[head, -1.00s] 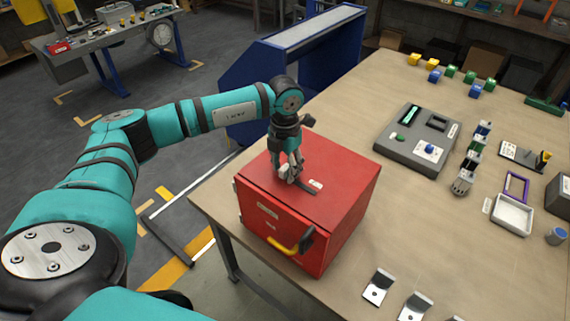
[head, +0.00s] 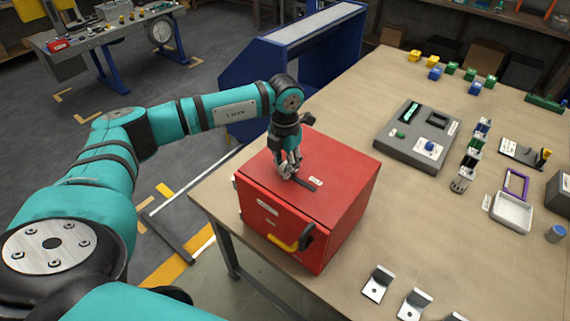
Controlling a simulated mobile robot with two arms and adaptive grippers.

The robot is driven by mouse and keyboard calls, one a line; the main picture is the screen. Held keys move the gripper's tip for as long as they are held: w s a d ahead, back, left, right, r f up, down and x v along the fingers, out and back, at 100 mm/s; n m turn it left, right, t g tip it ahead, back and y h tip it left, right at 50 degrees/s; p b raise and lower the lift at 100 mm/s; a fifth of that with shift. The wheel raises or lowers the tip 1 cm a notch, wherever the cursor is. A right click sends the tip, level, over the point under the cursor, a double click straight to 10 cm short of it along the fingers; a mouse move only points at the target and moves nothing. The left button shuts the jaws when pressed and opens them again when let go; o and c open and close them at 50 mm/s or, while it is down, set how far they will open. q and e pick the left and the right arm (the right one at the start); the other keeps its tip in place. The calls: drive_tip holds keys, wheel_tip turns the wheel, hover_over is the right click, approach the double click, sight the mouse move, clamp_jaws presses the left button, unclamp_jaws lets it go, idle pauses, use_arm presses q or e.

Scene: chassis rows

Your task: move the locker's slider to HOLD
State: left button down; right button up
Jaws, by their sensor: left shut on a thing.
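The red locker (head: 340,215) stands on the near left corner of the wooden table, with a yellow handle (head: 284,244) on its front. A dark slot (head: 306,184) runs across its top, beside a small white label (head: 316,180) whose text is too small to read. My left gripper (head: 287,172) points down at the far left end of the visible slot. It is shut on the slider, which its fingers mostly hide. My right gripper is not in view.
A grey panel (head: 392,150) with green and blue parts lies to the right of the locker. Metal brackets (head: 378,284) lie near the table's front, and a white tray (head: 512,213) sits farther right. The wood between locker and panel is clear.

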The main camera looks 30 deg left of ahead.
sight(311, 188)
use_arm(q)
drive_tip(key=d, duration=0.2)
drive_tip(key=d+b, duration=0.1)
drive_tip(key=d, duration=0.4)
drive_tip(key=shift+s+d, duration=0.25)
drive_tip(key=shift+d, duration=0.1)
drive_tip(key=shift+d+b, duration=0.3)
drive_tip(key=shift+d, duration=0.1)
drive_tip(key=shift+a, duration=0.1)
drive_tip(key=c, duration=1.6)
unclamp_jaws()
drive_tip(key=shift+s, duration=0.1)
drive_tip(key=o, duration=0.4)
drive_tip(key=shift+d, duration=0.2)
drive_tip(key=shift+a, duration=0.1)
